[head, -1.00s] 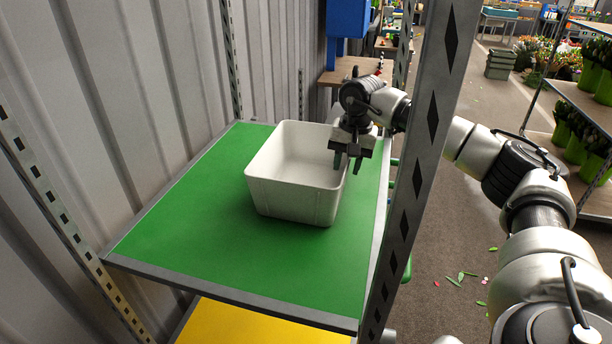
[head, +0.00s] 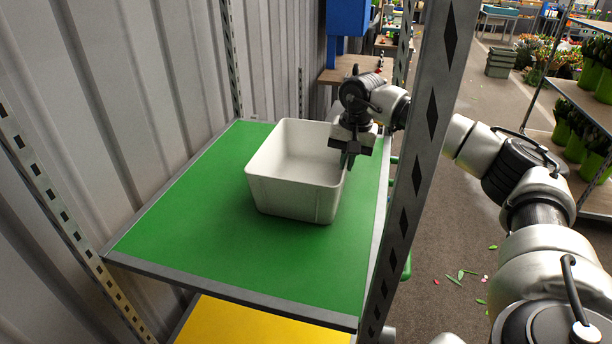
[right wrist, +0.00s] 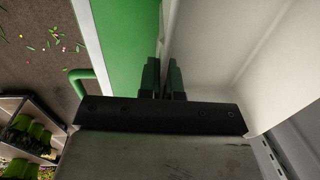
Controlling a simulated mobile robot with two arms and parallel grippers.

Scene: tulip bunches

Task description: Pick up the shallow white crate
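The shallow white crate (head: 292,196) stands upright and empty on the green shelf board (head: 190,225). My right gripper (head: 347,162) is at the crate's right wall, pointing down. In the right wrist view my right gripper's fingers (right wrist: 163,78) are close together with the crate's wall between them, one finger inside and one outside. The crate's inner side (right wrist: 205,45) also shows there. My left gripper is not in view.
A metal rack post (head: 415,170) stands in front of my right arm, at the shelf's right edge. A corrugated wall (head: 110,90) runs along the left and back. A yellow shelf (head: 250,325) lies below. The green board is clear left of the crate.

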